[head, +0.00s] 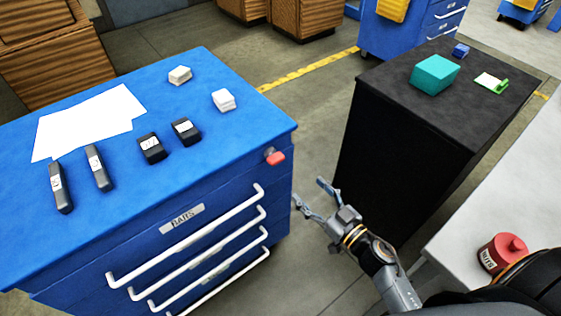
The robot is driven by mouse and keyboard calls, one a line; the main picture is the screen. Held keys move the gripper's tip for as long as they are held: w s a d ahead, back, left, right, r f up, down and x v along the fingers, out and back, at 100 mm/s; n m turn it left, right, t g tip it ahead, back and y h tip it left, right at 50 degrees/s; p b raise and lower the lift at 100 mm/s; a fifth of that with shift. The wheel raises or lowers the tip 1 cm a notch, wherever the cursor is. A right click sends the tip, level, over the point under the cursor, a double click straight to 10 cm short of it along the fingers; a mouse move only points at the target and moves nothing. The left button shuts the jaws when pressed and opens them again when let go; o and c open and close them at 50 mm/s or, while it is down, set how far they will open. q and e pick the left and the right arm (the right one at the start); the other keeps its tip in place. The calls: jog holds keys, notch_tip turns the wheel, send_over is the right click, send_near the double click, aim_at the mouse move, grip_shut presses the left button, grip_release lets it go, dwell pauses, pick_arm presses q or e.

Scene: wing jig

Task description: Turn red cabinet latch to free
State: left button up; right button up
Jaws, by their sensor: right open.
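The red latch (275,158) sits at the upper right corner of the front face of the blue cabinet (215,130), just under the top edge. A small grey mount shows beside it. My right gripper (308,192) is open and empty in front of the cabinet, to the right of and below the latch in the picture. Its fingers point left toward the cabinet and do not touch the latch. My left gripper is not in view.
The cabinet has several drawers with white handles (190,240) and a "BARS" label (182,219). Dark tools, white blocks and paper (90,120) lie on top.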

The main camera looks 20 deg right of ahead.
send_near(279, 162)
jog(key=w, duration=0.2)
jog(key=x, duration=0.7)
jog(key=shift+s+a, duration=0.1)
jog(key=shift+a, duration=0.2)
jog(key=shift+w+a, duration=0.15)
jog(key=shift+w, duration=0.3)
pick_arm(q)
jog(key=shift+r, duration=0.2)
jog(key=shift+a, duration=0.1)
pick_arm(e)
jog(key=c, duration=1.1)
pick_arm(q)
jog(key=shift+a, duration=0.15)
pick_arm(e)
jog(key=shift+c, duration=0.3)
